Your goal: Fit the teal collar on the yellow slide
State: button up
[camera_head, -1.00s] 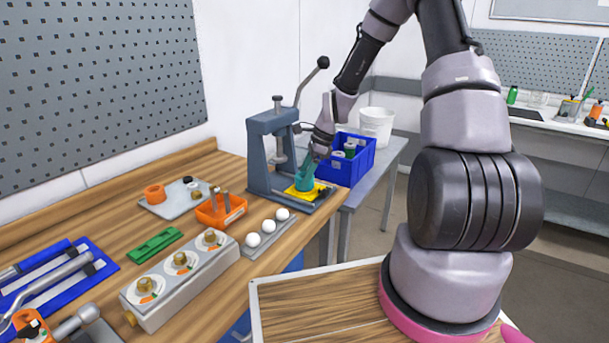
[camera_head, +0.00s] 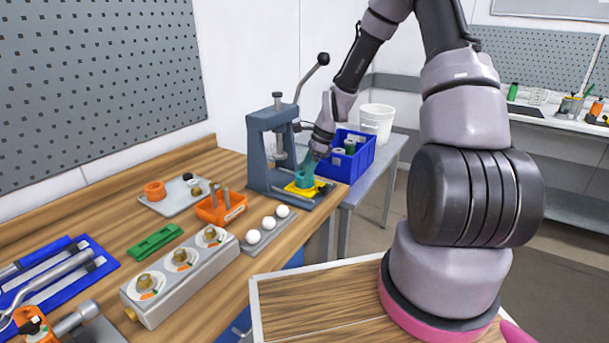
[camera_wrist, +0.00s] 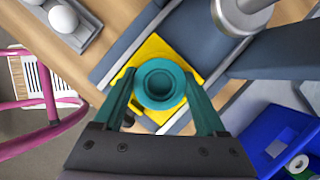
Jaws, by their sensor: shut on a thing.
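The teal collar (camera_wrist: 160,84) is a round ring with a recessed centre, between my teal fingers in the wrist view. My gripper (camera_head: 307,176) is shut on the collar. The yellow slide (camera_head: 318,189) lies on the base of the blue-grey arbor press (camera_head: 268,140); it also shows around the collar in the wrist view (camera_wrist: 153,50). The collar appears at or just over the slide, and its underside is hidden, so I cannot tell whether it touches or is seated.
The press ram (camera_wrist: 240,12) stands close beside the collar. A blue bin (camera_head: 360,158) is behind on a grey table. White balls (camera_head: 268,225) on a grey strip and an orange holder (camera_head: 221,207) lie to the left.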

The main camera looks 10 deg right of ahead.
dwell(0.3)
jog(key=o, duration=1.6)
jog(key=shift+c, duration=0.2)
jog(key=v, duration=1)
jog(key=shift+d+r, duration=0.2)
jog(key=shift+r, duration=0.15)
jog(key=shift+r, duration=0.1)
jog(key=s+d+r+n+t+h, duration=0.1)
jog(key=s+r+n+t, duration=0.5)
jog(key=s+r+n, duration=0.9)
jog(key=s+r+h, duration=0.1)
jog(key=s+r, duration=0.8)
jog(key=r, duration=0.2)
jog(key=shift+s+d+n+t, duration=0.3)
jog(key=shift+s+d, duration=0.05)
